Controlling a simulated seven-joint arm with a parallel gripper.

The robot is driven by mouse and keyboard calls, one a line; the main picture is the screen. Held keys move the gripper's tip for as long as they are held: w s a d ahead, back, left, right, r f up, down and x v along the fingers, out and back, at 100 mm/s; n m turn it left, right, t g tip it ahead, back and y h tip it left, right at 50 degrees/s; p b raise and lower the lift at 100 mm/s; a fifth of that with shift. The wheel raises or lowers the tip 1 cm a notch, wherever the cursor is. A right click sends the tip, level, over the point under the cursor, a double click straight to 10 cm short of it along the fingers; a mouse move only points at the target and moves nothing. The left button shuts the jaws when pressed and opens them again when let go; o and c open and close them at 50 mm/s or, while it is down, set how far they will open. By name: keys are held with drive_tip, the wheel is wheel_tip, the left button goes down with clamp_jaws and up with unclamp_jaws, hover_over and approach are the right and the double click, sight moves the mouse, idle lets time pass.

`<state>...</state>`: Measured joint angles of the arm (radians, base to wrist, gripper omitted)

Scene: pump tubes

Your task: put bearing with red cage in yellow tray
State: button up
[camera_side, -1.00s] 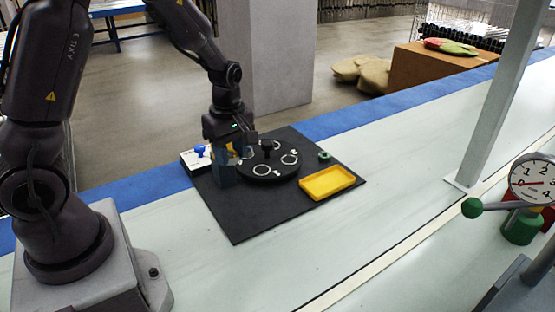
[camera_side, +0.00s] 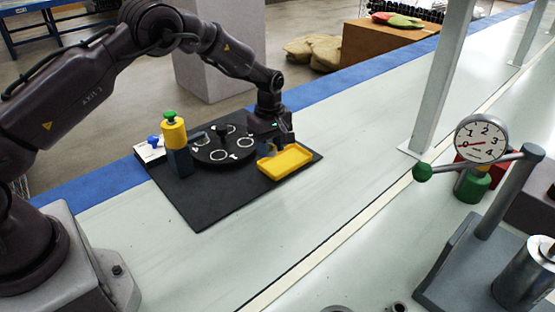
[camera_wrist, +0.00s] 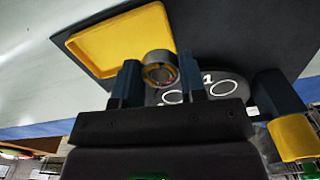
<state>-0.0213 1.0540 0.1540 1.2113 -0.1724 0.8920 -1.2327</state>
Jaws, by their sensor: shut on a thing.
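My gripper (camera_side: 270,142) is shut on a bearing (camera_wrist: 160,69), a metal ring with some red and yellow showing inside, held between the two fingers in the wrist view. In the side view the held bearing is hard to make out against the fingers. The shallow yellow tray (camera_side: 285,164) lies on the black mat, and my gripper is just above its far left edge. The tray also shows in the wrist view (camera_wrist: 84,43), beyond the bearing and to its left. The tray floor that shows looks empty.
A round black plate (camera_side: 222,156) with white ring marks lies left of the tray. A yellow post (camera_side: 173,135) with a green knob stands on a dark blue block. A white card (camera_side: 150,150) with a blue knob is at the left. A dial gauge (camera_side: 481,139) stands at the right.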

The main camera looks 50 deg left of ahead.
sight(277, 168)
drive_tip(key=shift+w+a+f, duration=0.15)
drive_tip(key=shift+w+f, duration=1.15)
drive_tip(key=shift+f, duration=1.65)
drive_tip(key=shift+f, duration=0.2)
drive_tip(key=o, duration=0.7)
drive_tip(key=shift+c, duration=0.2)
drive_tip(key=shift+r, duration=0.1)
